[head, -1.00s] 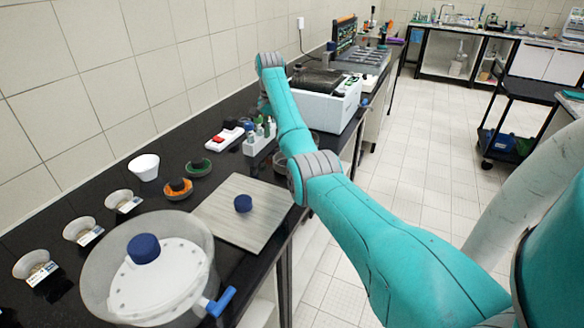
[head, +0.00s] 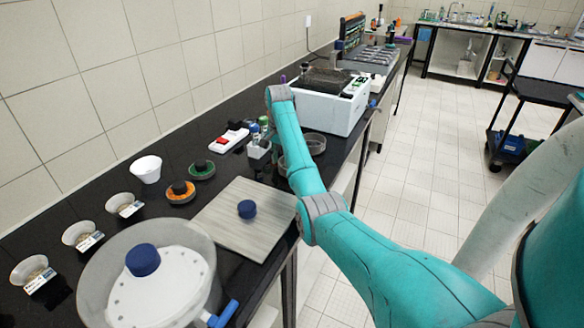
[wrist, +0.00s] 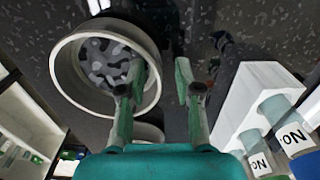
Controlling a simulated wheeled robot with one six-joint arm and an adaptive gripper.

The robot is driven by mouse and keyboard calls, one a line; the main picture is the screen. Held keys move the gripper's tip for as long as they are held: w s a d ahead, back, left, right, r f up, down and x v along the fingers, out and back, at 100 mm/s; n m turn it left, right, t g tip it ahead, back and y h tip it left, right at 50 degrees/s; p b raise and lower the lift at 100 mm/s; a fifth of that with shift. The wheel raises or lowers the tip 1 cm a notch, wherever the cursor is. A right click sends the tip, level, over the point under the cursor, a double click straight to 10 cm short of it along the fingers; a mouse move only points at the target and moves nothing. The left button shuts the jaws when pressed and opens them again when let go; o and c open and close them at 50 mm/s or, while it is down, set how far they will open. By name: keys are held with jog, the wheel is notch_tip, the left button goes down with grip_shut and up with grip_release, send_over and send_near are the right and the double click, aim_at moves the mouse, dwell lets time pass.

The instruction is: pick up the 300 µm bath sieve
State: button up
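A round, thin-walled sieve (wrist: 66,62) with a pale rim and a mottled grey bottom lies at upper left in the wrist view. No size mark is readable, so I cannot tell if it is the 300 µm one. My gripper (wrist: 160,66) is open and empty. In the picture, its left finger overlaps the inside of the right rim and its right finger lies outside; contact and height cannot be told.
A white bottle rack (wrist: 262,80) stands close right of my gripper; it also shows in the head view (head: 259,150). A white shaker machine (head: 330,104) stands behind. A wooden board (head: 225,222) and a large translucent tub (head: 95,265) are nearer.

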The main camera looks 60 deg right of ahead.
grip_shut()
jog(key=shift+r, duration=0.1)
